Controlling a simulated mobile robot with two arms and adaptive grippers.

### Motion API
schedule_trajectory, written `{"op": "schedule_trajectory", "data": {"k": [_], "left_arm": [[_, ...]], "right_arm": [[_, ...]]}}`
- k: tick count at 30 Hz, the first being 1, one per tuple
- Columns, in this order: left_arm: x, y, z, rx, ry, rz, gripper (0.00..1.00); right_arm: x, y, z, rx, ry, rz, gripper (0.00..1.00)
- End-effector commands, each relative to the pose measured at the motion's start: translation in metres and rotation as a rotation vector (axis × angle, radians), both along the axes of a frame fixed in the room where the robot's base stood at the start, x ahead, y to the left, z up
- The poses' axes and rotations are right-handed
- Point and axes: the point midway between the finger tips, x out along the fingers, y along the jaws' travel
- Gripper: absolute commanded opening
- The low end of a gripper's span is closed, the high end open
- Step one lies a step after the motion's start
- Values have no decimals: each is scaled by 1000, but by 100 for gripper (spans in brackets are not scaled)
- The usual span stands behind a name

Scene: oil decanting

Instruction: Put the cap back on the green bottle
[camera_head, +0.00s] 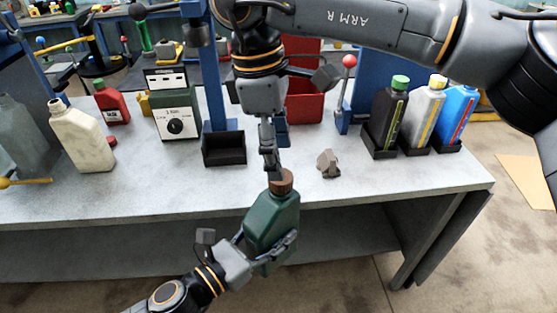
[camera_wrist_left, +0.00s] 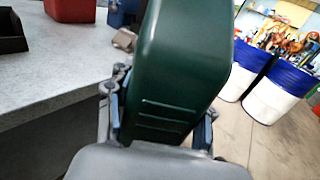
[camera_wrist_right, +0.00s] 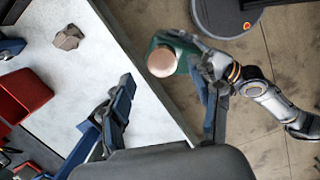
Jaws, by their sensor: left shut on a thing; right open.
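The green bottle (camera_head: 272,222) is held in front of the table's front edge, slightly tilted, with its neck up. My left gripper (camera_head: 266,240) is shut on its body; the bottle (camera_wrist_left: 180,70) also fills the middle of the left wrist view. The brown cap (camera_head: 281,182) sits at the top of the bottle's neck, and its round top (camera_wrist_right: 161,61) faces the right wrist camera. I cannot tell how tightly it is seated. My right gripper (camera_head: 273,172) is open just above the cap; in the right wrist view its fingers are spread with the cap beyond them.
A small grey-brown block (camera_head: 328,163) lies on the table (camera_head: 400,185) right of the cap. Black, grey and blue bottles (camera_head: 425,112) stand in trays at the right. A black bin (camera_head: 224,148), a dial box (camera_head: 175,110) and a cream jug (camera_head: 80,135) stand left.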

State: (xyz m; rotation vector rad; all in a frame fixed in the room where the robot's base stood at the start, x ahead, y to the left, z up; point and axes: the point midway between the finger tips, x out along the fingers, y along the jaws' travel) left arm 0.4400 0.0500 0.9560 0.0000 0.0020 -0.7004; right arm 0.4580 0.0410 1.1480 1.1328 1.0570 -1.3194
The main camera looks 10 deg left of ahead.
Motion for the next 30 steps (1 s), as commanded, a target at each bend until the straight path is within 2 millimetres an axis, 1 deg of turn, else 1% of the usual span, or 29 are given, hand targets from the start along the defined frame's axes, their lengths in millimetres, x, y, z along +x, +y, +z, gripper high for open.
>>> {"op": "schedule_trajectory", "data": {"k": [1,6,7,10,14,17,20,30], "left_arm": [[0,0,3,-3,-7,-2,0],[0,0,4,-3,-7,-1,0],[0,0,4,-3,-7,-1,0],[0,0,4,-3,-7,-1,0],[0,0,4,-3,-7,-1,0],[0,0,4,-3,-7,-1,0],[0,0,4,-3,-7,-1,0],[0,0,4,-3,-7,-1,0]], "right_arm": [[0,0,2,0,0,0,62],[0,0,2,-1,1,1,62],[0,0,2,-1,1,1,60],[0,0,2,0,3,12,60],[0,0,2,4,18,106,60],[0,0,4,10,43,259,60],[0,-1,5,18,72,460,60],[-1,0,11,42,167,1197,60]]}}
